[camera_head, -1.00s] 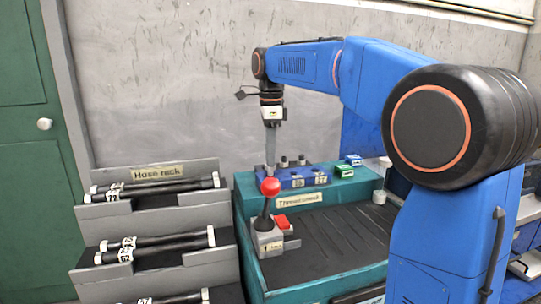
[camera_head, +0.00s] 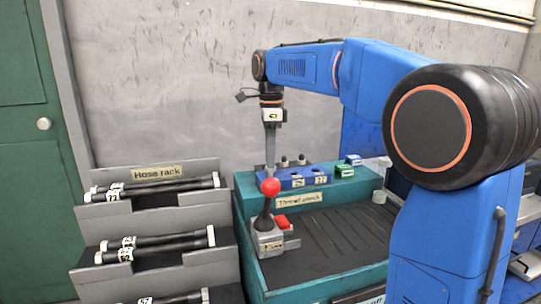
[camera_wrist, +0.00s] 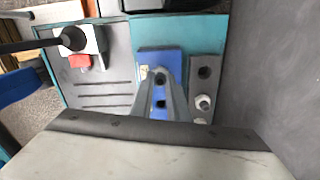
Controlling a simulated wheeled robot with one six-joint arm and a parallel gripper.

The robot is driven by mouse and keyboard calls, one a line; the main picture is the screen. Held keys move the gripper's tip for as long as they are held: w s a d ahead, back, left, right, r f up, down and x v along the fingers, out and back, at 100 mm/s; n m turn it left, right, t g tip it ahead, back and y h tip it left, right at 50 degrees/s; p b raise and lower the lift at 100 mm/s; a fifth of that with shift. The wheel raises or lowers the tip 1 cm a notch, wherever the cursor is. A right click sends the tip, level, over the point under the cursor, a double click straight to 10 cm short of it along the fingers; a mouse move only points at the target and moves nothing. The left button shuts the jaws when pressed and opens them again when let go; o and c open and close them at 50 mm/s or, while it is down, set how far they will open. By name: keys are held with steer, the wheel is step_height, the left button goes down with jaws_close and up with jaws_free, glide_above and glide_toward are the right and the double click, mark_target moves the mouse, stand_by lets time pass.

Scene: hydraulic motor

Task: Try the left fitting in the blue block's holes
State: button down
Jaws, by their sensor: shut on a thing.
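The blue block (camera_head: 305,178) lies on top of the teal bench, with dark holes and small white labels. It also shows in the wrist view (camera_wrist: 160,58), partly behind my fingers. My gripper (camera_head: 270,168) points straight down at the block's left end, and the red knob hides part of the tips. In the wrist view my gripper (camera_wrist: 162,76) is over the block, with dark holes showing between the fingers. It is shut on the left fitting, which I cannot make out. A grey plate (camera_wrist: 207,62) beside the block has one empty hole and two fittings (camera_wrist: 203,102).
A lever with a red knob (camera_head: 270,187) stands in front of the block, close to my fingers. A green block (camera_head: 344,170) sits to the right. The hose rack (camera_head: 160,200) is at left.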

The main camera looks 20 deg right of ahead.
stand_by(0.6)
steer(key=shift+r, duration=2.4)
steer(key=shift+d, duration=0.1)
